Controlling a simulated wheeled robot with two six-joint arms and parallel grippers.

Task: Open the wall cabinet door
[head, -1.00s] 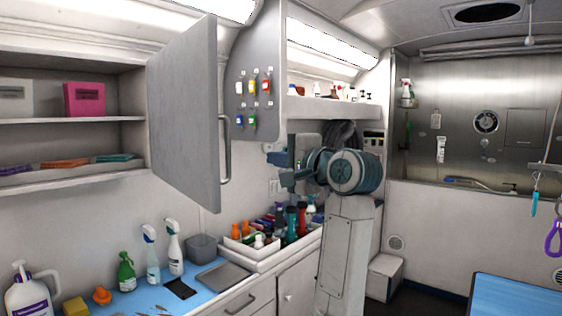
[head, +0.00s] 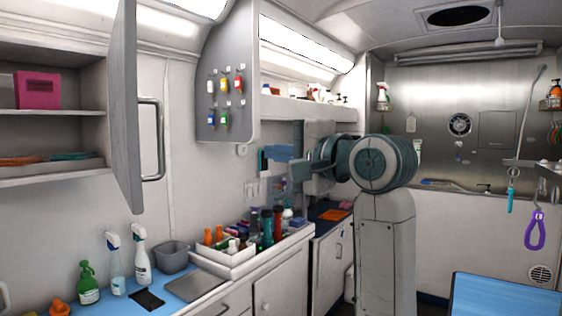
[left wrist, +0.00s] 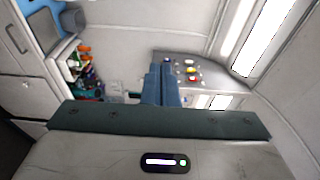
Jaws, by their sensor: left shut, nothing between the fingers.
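The wall cabinet (head: 52,113) is at the left of the head view, its shelves exposed. Its grey door (head: 124,110) stands open, swung out towards me and seen nearly edge-on. The door's bar handle (head: 160,140) is on its right-hand face. My left gripper (head: 279,153) is well to the right of the handle, apart from it, beyond the bottle tray. Its blue fingers also show in the left wrist view (left wrist: 158,83), together and empty. Neither the door nor its handle is recognisable in the left wrist view. My right gripper is not in view.
Below the door, a counter holds spray bottles (head: 140,255), a grey bin (head: 172,257) and a white tray (head: 225,262) of bottles. A grey panel (head: 228,80) with coloured items hangs right of the door. A blue-topped table (head: 505,300) is at lower right.

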